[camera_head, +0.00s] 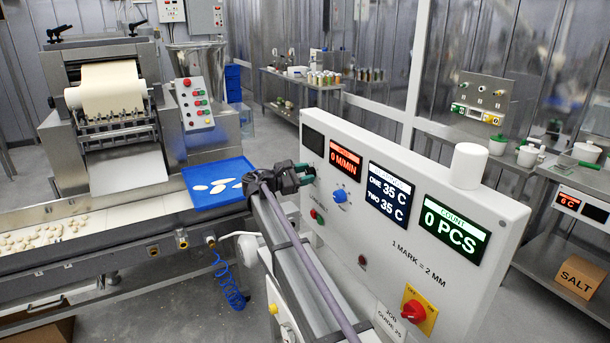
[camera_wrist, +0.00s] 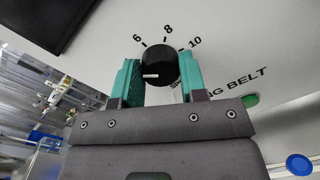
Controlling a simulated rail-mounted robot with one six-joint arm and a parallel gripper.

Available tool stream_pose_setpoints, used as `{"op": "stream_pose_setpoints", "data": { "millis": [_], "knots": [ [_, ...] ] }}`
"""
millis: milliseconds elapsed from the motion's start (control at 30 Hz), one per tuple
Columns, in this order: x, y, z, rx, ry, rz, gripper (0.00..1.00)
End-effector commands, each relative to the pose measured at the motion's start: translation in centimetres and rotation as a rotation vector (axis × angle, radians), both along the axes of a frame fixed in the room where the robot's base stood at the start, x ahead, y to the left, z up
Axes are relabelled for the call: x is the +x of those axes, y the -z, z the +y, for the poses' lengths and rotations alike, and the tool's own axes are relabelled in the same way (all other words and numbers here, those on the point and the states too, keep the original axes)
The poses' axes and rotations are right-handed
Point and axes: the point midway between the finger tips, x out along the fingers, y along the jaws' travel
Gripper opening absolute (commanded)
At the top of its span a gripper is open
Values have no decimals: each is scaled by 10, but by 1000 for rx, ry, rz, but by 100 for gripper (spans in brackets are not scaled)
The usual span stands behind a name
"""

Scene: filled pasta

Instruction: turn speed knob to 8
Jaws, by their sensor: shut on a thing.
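The speed knob (camera_wrist: 159,62) is round and black with a short white mark on its lower left face in the wrist view. The numbers 6, 8 and 10 are printed on the panel above it, and the mark is not at the 8. My gripper (camera_wrist: 160,80) is shut on the knob, with one green finger on each side. In the head view my gripper (camera_head: 307,173) is at the left part of the white control panel (camera_head: 400,262), and the knob is hidden behind it. The red speed display (camera_head: 346,160) reads 0 M/MIN.
A blue knob (camera_head: 340,197), a green button (camera_head: 320,217) and a red rotary switch (camera_head: 414,311) are on the same panel. A white cylinder (camera_head: 469,165) stands on its top. A blue tray (camera_head: 216,195) with pale pieces lies left of my gripper.

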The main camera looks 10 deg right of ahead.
Motion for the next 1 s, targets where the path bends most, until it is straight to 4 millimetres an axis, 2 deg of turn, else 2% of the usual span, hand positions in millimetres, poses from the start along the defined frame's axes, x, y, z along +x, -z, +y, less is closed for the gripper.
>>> {"op": "stream_pose_setpoints", "data": {
  "millis": [267,467,1000],
  "knots": [
    [0,0,0,14,1,-42,15],
    [0,0,0,48,1,-140,15],
    [-1,0,0,200,0,-604,15]
  ]
}}
